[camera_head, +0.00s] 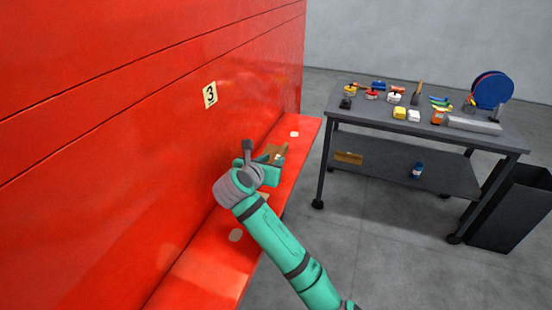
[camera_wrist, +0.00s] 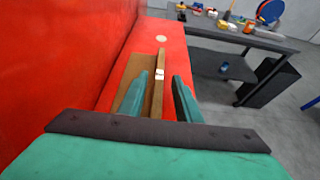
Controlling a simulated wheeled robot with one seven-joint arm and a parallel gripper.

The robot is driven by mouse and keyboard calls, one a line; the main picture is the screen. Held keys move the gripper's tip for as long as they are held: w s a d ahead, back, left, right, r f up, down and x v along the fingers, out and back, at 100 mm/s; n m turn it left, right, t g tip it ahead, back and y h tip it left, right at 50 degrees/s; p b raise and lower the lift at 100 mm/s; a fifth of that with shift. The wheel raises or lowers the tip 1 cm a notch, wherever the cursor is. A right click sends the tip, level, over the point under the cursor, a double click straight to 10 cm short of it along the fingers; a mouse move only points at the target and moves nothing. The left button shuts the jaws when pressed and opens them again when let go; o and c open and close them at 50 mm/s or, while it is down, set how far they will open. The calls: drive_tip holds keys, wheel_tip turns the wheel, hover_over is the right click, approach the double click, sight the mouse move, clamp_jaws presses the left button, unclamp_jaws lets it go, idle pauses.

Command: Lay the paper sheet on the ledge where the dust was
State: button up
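The red ledge (camera_head: 205,262) runs along the red wall. My gripper (camera_head: 268,165) is over its middle part and also shows in the wrist view (camera_wrist: 160,90). Its two teal fingers are apart. A brown, flat piece with a raised strip (camera_wrist: 157,90) shows between and beyond the fingers, with red visible between the strip and the right finger. It also shows in the head view (camera_head: 276,151). I cannot tell whether it is the paper sheet or whether it touches a finger. A small white piece (camera_wrist: 160,72) is at the strip. No dust is clearly visible.
A dark cart (camera_head: 400,125) with several small items stands to the right, beside a black bin (camera_head: 510,210). The grey floor between ledge and cart is clear.

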drive_tip(key=v, duration=0.7)
idle(0.3)
